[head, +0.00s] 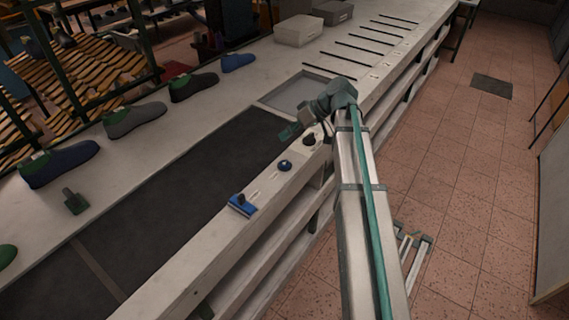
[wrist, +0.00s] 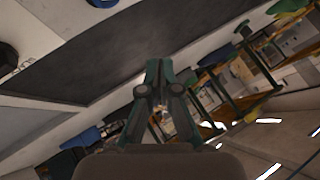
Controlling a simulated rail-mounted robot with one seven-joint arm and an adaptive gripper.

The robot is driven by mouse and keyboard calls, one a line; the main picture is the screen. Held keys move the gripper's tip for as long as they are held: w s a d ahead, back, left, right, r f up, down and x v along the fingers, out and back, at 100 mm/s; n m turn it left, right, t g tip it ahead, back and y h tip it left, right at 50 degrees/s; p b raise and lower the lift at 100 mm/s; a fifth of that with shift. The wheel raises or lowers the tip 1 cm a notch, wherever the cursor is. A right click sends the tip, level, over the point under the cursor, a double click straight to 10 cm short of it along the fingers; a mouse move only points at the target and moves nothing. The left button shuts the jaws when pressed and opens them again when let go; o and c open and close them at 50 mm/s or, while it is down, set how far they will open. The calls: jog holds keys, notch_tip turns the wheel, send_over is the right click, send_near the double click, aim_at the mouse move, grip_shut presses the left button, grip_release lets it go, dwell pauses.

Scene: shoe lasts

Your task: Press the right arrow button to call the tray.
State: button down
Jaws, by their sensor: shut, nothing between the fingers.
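My gripper (head: 289,131) is shut and empty. It hangs over the bench's near side, by the far end of the dark belt. In the wrist view its green fingers (wrist: 158,68) are together, with the dark belt beyond. A black round knob-like button (head: 310,140) sits on the near bench rim, just right of and below the gripper. A blue round button (head: 285,165) sits further along the rim towards the camera. The gripper appears apart from both. The markings beside them are too small to read as arrows. A grey recessed tray-like panel (head: 296,92) lies beyond the belt.
A blue brush-like object (head: 242,205) lies on the near rim. Several shoe lasts, including a grey one (head: 135,119), stand along the far side. A pale box (head: 299,31) and dark slots are at the far end. The tiled floor (head: 465,180) at right is mostly clear.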

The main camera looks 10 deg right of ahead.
aim_at(286, 163)
jog(key=shift+f+b, duration=2.2)
jog(key=shift+f, duration=2.1)
jog(key=shift+f, duration=0.15)
jog(key=shift+f, duration=0.3)
